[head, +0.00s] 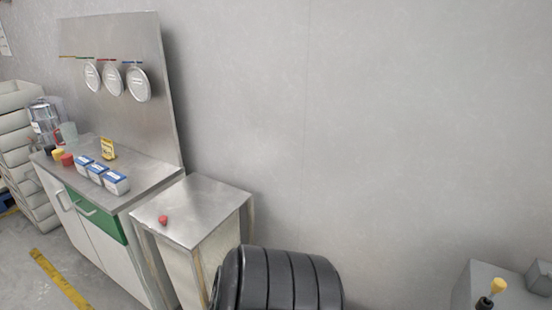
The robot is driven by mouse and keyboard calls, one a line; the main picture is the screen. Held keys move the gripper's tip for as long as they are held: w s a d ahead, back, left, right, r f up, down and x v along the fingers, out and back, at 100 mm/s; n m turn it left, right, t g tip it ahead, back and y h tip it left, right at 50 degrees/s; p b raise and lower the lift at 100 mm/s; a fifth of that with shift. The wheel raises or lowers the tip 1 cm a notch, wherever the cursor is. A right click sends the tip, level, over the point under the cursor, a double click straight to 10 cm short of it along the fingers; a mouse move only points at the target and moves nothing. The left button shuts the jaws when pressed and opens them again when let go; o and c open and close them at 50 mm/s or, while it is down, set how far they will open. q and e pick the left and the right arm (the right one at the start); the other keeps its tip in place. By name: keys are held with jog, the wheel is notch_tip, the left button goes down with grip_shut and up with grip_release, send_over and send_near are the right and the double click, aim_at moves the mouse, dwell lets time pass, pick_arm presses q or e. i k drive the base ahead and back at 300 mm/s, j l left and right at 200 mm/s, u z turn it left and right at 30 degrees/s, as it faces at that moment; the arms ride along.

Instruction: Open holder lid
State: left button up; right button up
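Neither of my grippers shows in the head view. I cannot make out a holder lid for certain. A clear and blue upright appliance (43,118) stands at the far left end of the counter, too small to tell its parts. Several blue and white boxes (98,173) sit in a row on the counter top. A small yellow card (107,149) stands behind them. Red and yellow round items (66,159) lie to their left. A small red knob-like object (163,219) is on the metal side table (205,200).
The white cabinet (85,239) has a green drawer (97,215). Round discs (113,80) hang on the metal back panel (130,35). Pale bins (17,130) are stacked at left. A grey machine (480,283) stands at lower right.

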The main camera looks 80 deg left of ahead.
aim_at(188, 212)
jog(key=u, duration=3.4)
jog(key=i+j+z, duration=0.25)
jog(key=j, duration=0.2)
